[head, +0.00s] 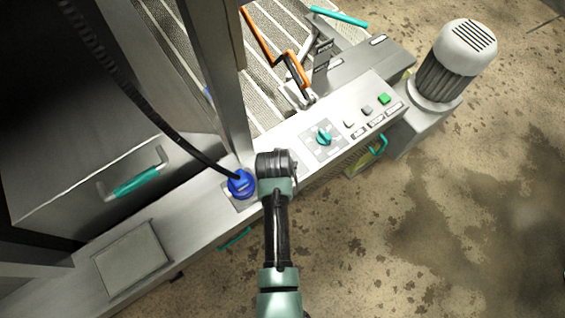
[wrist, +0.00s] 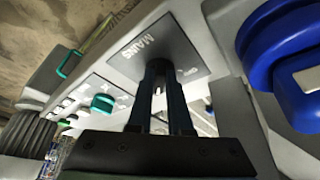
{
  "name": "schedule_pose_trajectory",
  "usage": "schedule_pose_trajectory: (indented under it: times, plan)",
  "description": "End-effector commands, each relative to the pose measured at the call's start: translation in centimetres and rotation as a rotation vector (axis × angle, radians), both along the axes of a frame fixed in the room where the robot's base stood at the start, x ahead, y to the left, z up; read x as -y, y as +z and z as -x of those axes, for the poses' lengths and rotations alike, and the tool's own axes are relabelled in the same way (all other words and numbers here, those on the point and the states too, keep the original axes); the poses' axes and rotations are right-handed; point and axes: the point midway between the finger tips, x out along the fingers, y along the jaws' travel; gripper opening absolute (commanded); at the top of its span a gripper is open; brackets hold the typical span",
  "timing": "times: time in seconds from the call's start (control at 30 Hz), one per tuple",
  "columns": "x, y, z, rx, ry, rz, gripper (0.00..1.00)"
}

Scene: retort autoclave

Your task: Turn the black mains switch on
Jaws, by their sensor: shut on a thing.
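The grey mains plate (wrist: 182,45), lettered MAINS, shows in the wrist view, with partly hidden small lettering near my fingertips. My gripper (wrist: 158,68) has its two dark fingers close together over the middle of this plate. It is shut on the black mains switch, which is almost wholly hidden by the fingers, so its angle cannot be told. In the head view my arm's end covers the switch and plate, just right of the blue plug.
A blue plug (head: 241,184) with a black cable sits close beside my gripper. A teal knob (head: 323,137) and a green button (head: 384,98) lie further along the panel. A steel post (head: 222,80) rises behind. Open floor lies to the right.

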Motion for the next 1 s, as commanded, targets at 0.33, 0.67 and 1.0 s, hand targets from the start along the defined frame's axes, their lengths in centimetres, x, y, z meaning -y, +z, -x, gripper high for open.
schedule_pose_trajectory:
  times: [0.33,0.67,1.0]
  plan:
    - [-0.1,0.11,-0.11,0.002,-0.044,0.0,0.0]
    - [-0.09,0.11,-0.11,0.002,-0.046,-0.001,0.25]
    - [-0.09,0.03,-0.04,0.0,-0.044,-0.001,0.47]
